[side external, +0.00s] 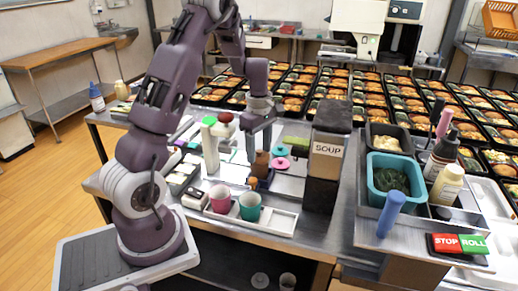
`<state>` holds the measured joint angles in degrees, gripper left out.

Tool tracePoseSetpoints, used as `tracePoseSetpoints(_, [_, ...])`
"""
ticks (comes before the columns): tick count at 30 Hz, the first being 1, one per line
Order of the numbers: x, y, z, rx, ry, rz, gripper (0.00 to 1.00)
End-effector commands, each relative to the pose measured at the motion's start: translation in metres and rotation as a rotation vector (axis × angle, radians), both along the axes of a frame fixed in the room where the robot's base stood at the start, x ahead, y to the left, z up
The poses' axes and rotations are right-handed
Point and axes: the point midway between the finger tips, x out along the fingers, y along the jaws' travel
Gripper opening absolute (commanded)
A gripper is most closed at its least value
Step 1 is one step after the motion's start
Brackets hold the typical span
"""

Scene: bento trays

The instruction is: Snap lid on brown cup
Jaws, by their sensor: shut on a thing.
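My gripper (260,147) points down over the middle of the work table. Its fingers reach down on either side of a small brown piece (261,159), and it is shut on it. The piece is too small and partly hidden to tell whether it is the brown cup or its lid. Just right of it lie a teal lid (279,150) and a pink lid (281,163). A pink cup (220,199) and a teal cup (249,207) stand in a white tray (282,221) at the front. I cannot make out a lid on either.
A tall dark dispenser labelled SOUP (327,150) stands close to the right of my gripper. Filled bento trays (315,95) cover the back. A teal tub (390,178) and bottles stand at the right.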

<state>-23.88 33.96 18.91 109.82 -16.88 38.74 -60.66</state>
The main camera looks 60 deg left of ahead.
Motion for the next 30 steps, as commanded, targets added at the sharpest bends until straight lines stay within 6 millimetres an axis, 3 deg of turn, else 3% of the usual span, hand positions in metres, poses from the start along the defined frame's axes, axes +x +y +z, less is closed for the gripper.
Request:
tracePoseSetpoints(14, [0.0002,0.0001,-0.0003,0.000,-0.001,0.000,0.19])
tracePoseSetpoints(15, [0.0002,0.0001,-0.0003,0.000,-0.001,0.000,0.62])
tracePoseSetpoints(18, [0.0002,0.0001,-0.0003,0.000,-0.001,0.000,0.81])
tracePoseSetpoints(25, [0.0002,0.0000,-0.0003,0.000,-0.001,0.000,0.81])
tracePoseSetpoints(28, [0.0002,0.0001,-0.0003,0.000,-0.001,0.000,1.00])
tracePoseSetpoints(30, [0.0002,0.0001,-0.0003,0.000,-0.001,0.000,1.00])
